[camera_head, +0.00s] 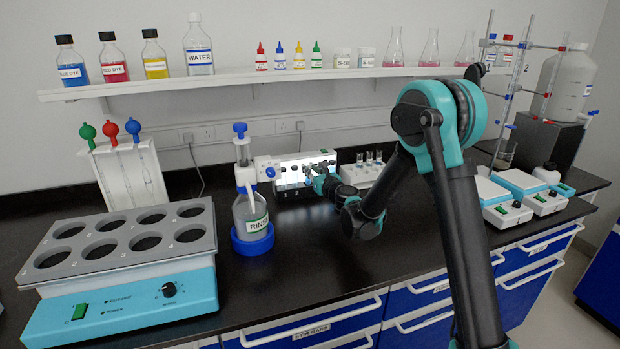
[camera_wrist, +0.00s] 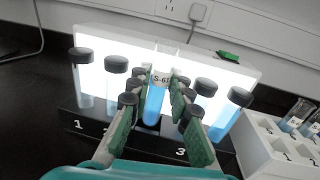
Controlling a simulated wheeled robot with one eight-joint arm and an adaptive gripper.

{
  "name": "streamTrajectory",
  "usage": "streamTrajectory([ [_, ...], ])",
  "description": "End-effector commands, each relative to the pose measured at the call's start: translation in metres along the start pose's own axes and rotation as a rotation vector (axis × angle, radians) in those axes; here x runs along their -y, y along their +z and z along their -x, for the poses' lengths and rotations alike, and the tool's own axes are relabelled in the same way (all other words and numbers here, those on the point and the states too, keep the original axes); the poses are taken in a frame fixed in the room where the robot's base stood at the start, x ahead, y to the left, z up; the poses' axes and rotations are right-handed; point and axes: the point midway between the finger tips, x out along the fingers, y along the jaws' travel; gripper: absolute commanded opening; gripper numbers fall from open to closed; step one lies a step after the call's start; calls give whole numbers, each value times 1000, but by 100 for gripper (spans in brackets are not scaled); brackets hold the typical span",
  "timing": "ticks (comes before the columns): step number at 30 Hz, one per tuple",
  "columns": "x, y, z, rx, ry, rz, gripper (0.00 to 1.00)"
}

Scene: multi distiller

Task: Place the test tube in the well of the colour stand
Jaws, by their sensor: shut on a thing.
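The colour stand (camera_wrist: 100,55) has a bright white back panel and a black base with numbers along its front; it also shows in the head view (camera_head: 290,163). Black-capped tubes stand in it, pale ones (camera_wrist: 84,95) at the left and blue ones (camera_wrist: 222,118) at the right. My gripper (camera_wrist: 156,92) is shut on the test tube (camera_wrist: 153,107), which holds blue liquid and has a white label starting "S-6". The tube is close to upright, in front of the panel between the two groups. Whether its bottom sits in a well cannot be told.
A white rack (camera_head: 362,172) with several small tubes stands right of the stand. The rinse bottle (camera_head: 251,212) in its blue ring stands front left of the stand. A teal block with several holes (camera_head: 130,270) is at far left. The counter front middle is clear.

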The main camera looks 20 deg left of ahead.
Motion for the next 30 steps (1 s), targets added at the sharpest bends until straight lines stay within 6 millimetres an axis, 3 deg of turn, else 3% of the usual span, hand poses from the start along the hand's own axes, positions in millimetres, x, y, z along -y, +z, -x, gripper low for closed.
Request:
streamTrajectory([
  [7, 0, -30, 0, 0, 0, 0, 0],
  [19, 0, -36, 0, 0, 0, 0, 0],
  [20, 0, -35, 0, 0, 0, 0, 23],
  [21, 0, -35, 0, 0, 0, 0, 28],
  [30, 0, -34, 0, 0, 0, 0, 28],
])
